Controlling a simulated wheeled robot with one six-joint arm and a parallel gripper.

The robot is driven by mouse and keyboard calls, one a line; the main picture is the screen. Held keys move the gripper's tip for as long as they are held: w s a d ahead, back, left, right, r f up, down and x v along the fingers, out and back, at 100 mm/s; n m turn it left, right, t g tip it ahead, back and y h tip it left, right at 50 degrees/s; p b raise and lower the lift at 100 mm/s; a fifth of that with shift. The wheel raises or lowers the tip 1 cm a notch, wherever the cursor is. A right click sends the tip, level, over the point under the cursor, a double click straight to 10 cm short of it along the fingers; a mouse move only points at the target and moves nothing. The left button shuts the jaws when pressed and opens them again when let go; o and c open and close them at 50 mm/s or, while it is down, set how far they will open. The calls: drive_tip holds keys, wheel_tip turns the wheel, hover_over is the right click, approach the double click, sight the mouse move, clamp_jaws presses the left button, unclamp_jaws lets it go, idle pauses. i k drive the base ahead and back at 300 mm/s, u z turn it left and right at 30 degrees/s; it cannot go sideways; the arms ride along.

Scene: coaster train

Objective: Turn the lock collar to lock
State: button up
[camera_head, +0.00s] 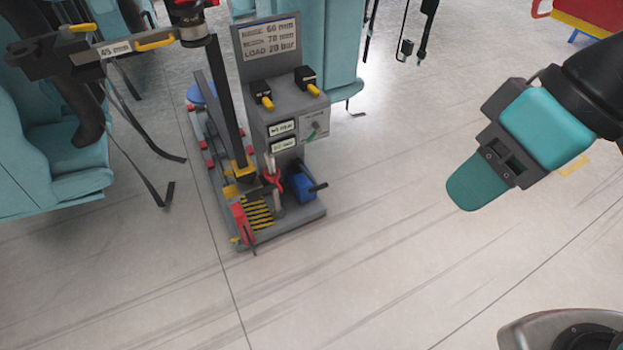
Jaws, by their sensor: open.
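A black, round, collar-like fitting (192,22) sits at the top of a dark upright post (226,110), cut by the upper picture edge. I cannot tell for sure whether it is the lock collar, or how it is turned. A grey arm labelled 45 mm (115,48) with yellow handles runs left from it. My gripper (470,192), with teal fingers, is at the right, over bare floor, well apart from the post and touching nothing. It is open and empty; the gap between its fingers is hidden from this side.
A grey stand (290,125) with a load sign (269,38) and two yellow-tipped black switches holds the post. Its base carries a red lever (243,222) and a blue unit (299,186). Teal seats (50,170) with hanging straps are at left. The floor between stand and gripper is clear.

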sight(275, 179)
drive_tip(key=z, duration=0.2)
drive_tip(key=i, duration=0.85)
drive_tip(key=u, duration=1.15)
